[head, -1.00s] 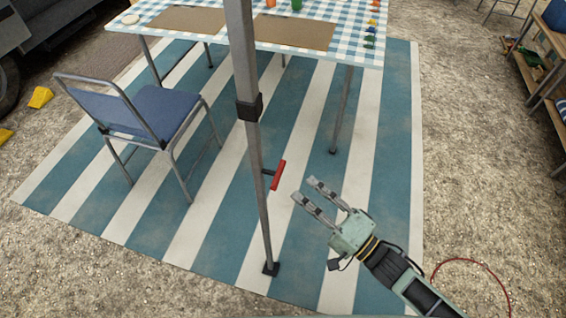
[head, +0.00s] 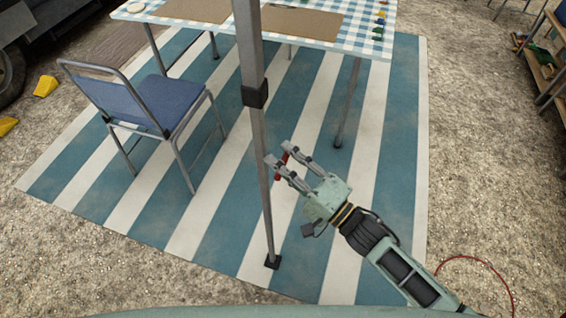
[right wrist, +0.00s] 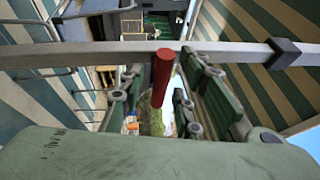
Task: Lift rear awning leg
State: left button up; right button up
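The awning leg (head: 258,130) is a grey metal pole standing nearly upright on a small dark foot (head: 272,261), with a black collar (head: 255,95) partway up. In the right wrist view the leg (right wrist: 90,55) crosses from side to side. A red handle (right wrist: 162,70) sticks out from it; in the head view it is mostly hidden by my fingers. My right gripper (head: 280,153) is open, its fingers on either side of the red handle, with gaps visible in the wrist view. My left gripper is not in view.
The foot stands on a blue-and-white striped mat (head: 395,130). A blue folding chair (head: 165,100) stands to the left. A table with a checked cloth (head: 350,40) is behind the leg. Yellow wedges (head: 45,86) lie at far left.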

jog(key=shift+c, duration=0.5)
grip_shut()
jog(key=shift+r, duration=0.1)
